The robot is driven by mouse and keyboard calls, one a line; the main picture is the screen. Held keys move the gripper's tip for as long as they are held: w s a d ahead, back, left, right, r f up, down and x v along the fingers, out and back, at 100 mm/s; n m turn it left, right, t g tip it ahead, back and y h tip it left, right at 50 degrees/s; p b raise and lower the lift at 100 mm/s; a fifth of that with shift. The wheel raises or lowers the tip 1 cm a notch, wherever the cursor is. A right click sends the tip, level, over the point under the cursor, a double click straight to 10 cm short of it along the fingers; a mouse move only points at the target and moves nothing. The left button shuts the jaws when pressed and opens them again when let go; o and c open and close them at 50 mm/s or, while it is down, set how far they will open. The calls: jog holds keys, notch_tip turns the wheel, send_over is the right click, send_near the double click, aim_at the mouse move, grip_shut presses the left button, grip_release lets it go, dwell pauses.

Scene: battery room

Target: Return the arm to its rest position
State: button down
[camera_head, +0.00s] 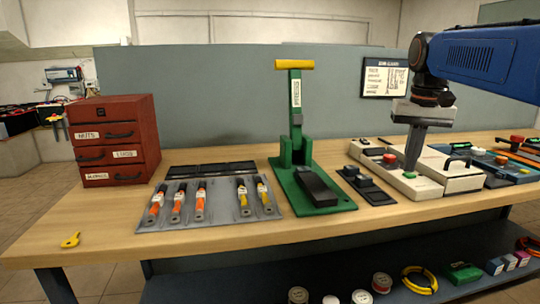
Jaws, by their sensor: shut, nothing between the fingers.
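My gripper (411,168) is at the right of the picture, at the end of my blue arm. It points down and is shut and empty. Its fingertips are at a white control box (428,188) with a red button (390,158) and a green button (409,175). The fingertips are right by the green button; I cannot tell whether they touch it. My blue arm reaches in from the right edge, above the bench.
A green press (335,203) with a yellow handle stands mid-bench. A grey tool mat (218,214) and a red drawer cabinet (118,137) are left of it. Boxes and devices crowd the right end. A yellow tag (70,240) lies front left; the bench front (110,225) is mostly clear.

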jog(key=s+a+f+n+t, duration=0.1)
jog(key=s+a+f+t, duration=0.1)
jog(key=s+f, duration=1)
jog(key=s+a+f+n+t, duration=0.1)
jog(key=s+a+f, duration=0.3)
jog(key=s+f, duration=0.7)
jog(key=shift+s+f+n+t, duration=0.4)
jog(key=shift+f+n, duration=0.05)
jog(key=shift+n, duration=0.05)
jog(key=shift+a, duration=0.1)
